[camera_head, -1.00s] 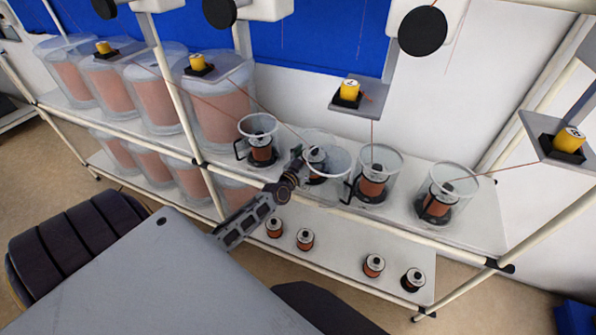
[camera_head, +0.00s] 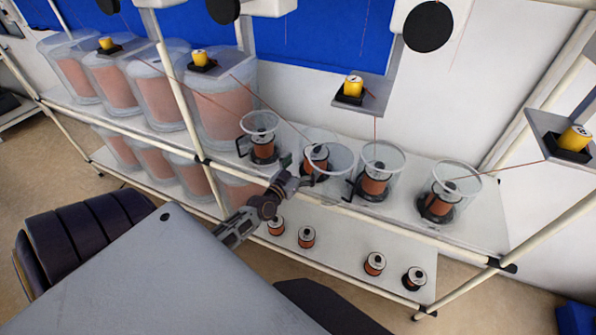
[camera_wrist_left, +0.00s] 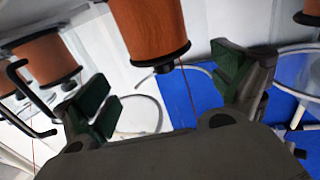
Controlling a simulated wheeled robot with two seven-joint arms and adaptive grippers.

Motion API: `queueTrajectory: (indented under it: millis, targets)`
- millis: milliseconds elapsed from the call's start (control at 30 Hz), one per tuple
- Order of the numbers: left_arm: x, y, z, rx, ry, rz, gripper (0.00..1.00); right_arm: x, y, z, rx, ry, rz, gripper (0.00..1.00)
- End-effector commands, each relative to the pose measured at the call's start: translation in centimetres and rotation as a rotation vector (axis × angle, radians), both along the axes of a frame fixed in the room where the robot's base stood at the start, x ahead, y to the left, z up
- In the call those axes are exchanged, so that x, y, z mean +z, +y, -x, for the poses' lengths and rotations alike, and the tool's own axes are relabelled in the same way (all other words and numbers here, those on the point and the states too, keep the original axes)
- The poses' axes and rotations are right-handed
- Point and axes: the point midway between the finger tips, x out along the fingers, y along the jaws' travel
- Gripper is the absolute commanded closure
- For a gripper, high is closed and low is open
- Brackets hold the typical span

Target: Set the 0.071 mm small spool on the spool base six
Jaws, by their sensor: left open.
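A small copper-wound spool (camera_head: 316,158) with a dark top sits upright on the upper shelf, on a dark base that is mostly hidden. It shows large at the top of the left wrist view (camera_wrist_left: 150,28). My left gripper (camera_head: 298,170) is open, just in front of this spool and apart from it. In the left wrist view the two green-padded fingers (camera_wrist_left: 167,92) are spread, with nothing between the pads. A clear cylindrical cover (camera_head: 330,160) stands beside and partly overlaps the spool in the head view. Size labels cannot be read. My right gripper is out of view.
Other spools (camera_head: 375,183) stand inside clear covers along the shelf. Several small spools (camera_head: 307,237) stand on the lower shelf. Large clear drums (camera_head: 222,105) fill the left side. A shelf rail (camera_head: 350,218) runs below my left gripper. Thin wires cross above.

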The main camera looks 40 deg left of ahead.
Motion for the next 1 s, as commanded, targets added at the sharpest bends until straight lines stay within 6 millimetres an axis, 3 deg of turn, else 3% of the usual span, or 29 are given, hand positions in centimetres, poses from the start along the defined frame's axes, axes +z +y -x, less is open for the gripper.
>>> queueTrajectory:
  millis: [400,1000]
  targets:
    - [0.0,-0.1,2.6,0.0,0.0,-0.001,0.04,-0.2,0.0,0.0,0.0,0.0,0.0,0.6]
    - [0.0,-0.1,2.8,0.0,0.0,-0.001,0.04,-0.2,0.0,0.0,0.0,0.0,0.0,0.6]
